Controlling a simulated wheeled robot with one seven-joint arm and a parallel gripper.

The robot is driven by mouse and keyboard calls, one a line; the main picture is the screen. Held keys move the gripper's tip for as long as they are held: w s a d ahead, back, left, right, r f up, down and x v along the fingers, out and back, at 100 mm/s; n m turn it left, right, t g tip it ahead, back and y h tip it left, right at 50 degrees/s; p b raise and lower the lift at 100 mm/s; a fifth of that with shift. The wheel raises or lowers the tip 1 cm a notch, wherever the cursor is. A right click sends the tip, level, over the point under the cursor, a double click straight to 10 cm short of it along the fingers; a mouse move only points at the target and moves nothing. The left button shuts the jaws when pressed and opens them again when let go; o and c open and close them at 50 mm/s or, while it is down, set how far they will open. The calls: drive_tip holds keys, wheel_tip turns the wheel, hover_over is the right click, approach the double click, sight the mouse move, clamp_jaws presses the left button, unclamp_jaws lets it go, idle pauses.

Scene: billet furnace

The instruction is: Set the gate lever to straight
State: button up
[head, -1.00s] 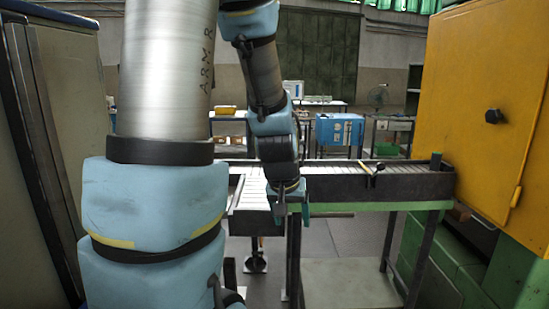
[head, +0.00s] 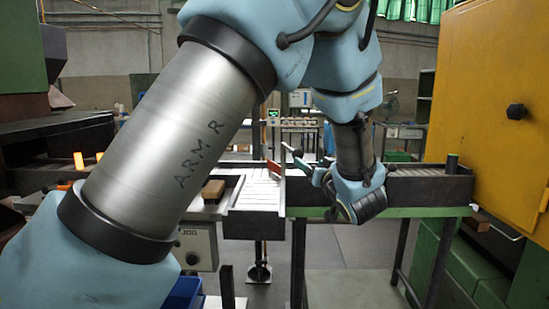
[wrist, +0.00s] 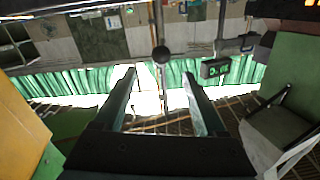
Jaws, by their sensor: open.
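My gripper (head: 302,160) is at the roller conveyor, its fingers pointing left and away in the head view. In the wrist view my gripper (wrist: 158,85) is open, with a wide gap between the two fingers. A black ball knob on a thin rod, which looks like the gate lever (wrist: 161,54), appears between the fingers in that upside-down view. I cannot tell how far ahead it is; no contact shows. In the head view my wrist covers part of the conveyor, and I cannot make out the lever or its setting there.
The roller conveyor (head: 255,195) runs away beside a dark-sided table section (head: 425,186). A red-orange plate (head: 273,169) stands near the rollers. A yellow cabinet (head: 490,110) bounds the right. Glowing billets (head: 79,160) stand at the left. A tan block (head: 213,190) lies left of the rollers.

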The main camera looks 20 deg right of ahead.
sight(300, 155)
drive_tip(key=w+p, duration=0.1)
drive_tip(key=w, duration=0.2)
drive_tip(key=w+d+p, duration=0.1)
drive_tip(key=w, duration=0.3)
drive_tip(key=w+p, duration=0.1)
drive_tip(key=w, duration=0.2)
drive_tip(key=shift+w+d+p, duration=0.2)
drive_tip(key=shift+w+p, duration=0.1)
clamp_jaws()
idle(1.0)
